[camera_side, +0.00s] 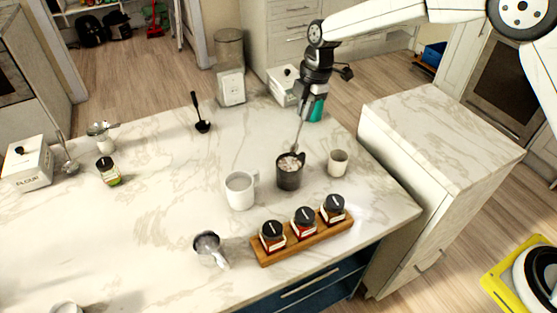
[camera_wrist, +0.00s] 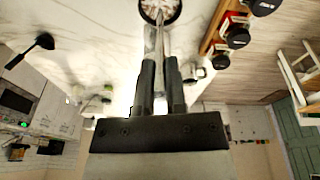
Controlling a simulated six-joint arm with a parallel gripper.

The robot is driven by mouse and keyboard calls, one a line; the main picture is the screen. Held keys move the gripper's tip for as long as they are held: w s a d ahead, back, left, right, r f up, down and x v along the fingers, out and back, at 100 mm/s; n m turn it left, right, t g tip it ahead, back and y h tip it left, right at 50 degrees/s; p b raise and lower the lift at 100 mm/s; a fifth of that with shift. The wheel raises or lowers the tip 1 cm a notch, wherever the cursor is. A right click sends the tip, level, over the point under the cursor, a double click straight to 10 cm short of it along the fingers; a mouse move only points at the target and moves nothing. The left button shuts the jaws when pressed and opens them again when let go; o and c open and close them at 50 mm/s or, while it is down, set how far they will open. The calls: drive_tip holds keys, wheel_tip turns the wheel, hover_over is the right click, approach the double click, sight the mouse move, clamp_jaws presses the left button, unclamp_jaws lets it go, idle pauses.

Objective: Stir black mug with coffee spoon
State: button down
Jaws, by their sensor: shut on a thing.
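The black mug (camera_side: 289,176) stands upright on the marble counter, with pale, speckled contents showing at its top. It also shows at the top edge of the wrist view (camera_wrist: 161,10). My gripper (camera_side: 305,116) is above and behind the mug, shut on the coffee spoon (camera_side: 299,134). The spoon slants down from the fingers to the mug's opening, and its lower end is hidden at the contents. In the wrist view the spoon (camera_wrist: 158,42) runs from between the two dark fingers up to the mug.
A white mug (camera_side: 240,191) stands left of the black mug, and a small pale cup (camera_side: 338,163) stands right. A wooden rack (camera_side: 318,240) with three dark-lidded jars lies in front. The counter's left middle is clear.

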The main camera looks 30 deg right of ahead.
sight(299, 142)
drive_tip(key=shift+a+f, duration=0.2)
drive_tip(key=shift+f, duration=1.4)
drive_tip(key=shift+a+f, duration=0.2)
drive_tip(key=shift+f, duration=1.4)
drive_tip(key=shift+a+f, duration=0.2)
drive_tip(key=shift+f, duration=1.4)
drive_tip(key=shift+d, duration=0.15)
